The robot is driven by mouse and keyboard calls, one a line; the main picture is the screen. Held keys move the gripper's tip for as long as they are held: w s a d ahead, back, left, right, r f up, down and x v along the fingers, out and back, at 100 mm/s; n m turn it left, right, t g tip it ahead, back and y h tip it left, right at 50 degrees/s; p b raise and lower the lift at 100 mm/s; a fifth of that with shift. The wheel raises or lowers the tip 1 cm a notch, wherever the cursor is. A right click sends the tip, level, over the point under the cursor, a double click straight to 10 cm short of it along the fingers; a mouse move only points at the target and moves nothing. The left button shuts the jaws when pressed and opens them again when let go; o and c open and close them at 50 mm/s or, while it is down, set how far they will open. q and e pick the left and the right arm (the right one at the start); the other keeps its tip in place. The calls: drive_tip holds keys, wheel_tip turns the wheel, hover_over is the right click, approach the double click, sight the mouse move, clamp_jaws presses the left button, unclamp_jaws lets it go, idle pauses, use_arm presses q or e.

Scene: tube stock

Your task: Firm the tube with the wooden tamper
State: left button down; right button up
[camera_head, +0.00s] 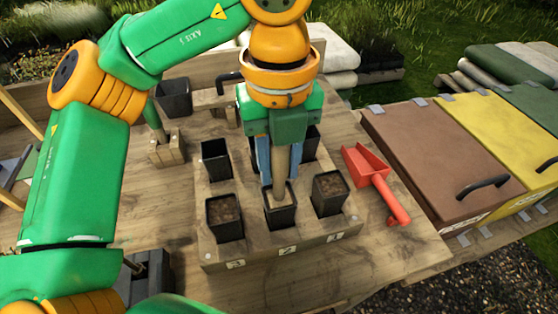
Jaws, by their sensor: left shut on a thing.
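My left gripper (277,160) points down over the wooden block rack (290,250) and is shut on the wooden tamper (280,172), a pale upright rod. The tamper's lower end is inside the mouth of the black square tube (281,217) in the middle of the front row, behind label 2. The gripper and tamper hide most of that tube's inside. The front-left tube (226,229) and front-right tube (329,205) hold brown soil. In the back row, a left tube (214,172) looks dark inside; the others are partly hidden behind the gripper. My right gripper is not in view.
A red scoop (375,180) lies right of the rack. Behind left are a small wooden holder (168,150) with a green-handled tool and a black pot (174,97). Brown (435,150) and yellow (510,140) lidded bins stand at the right. The table's front right is clear.

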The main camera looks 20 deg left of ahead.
use_arm(q)
drive_tip(key=shift+f+b, duration=0.25)
drive_tip(key=shift+b, duration=0.05)
idle(0.7)
drive_tip(key=shift+s, duration=0.1)
idle(0.5)
wheel_tip(320, 180, up, 11)
drive_tip(key=p, duration=1)
drive_tip(key=shift+r, duration=0.15)
idle(0.9)
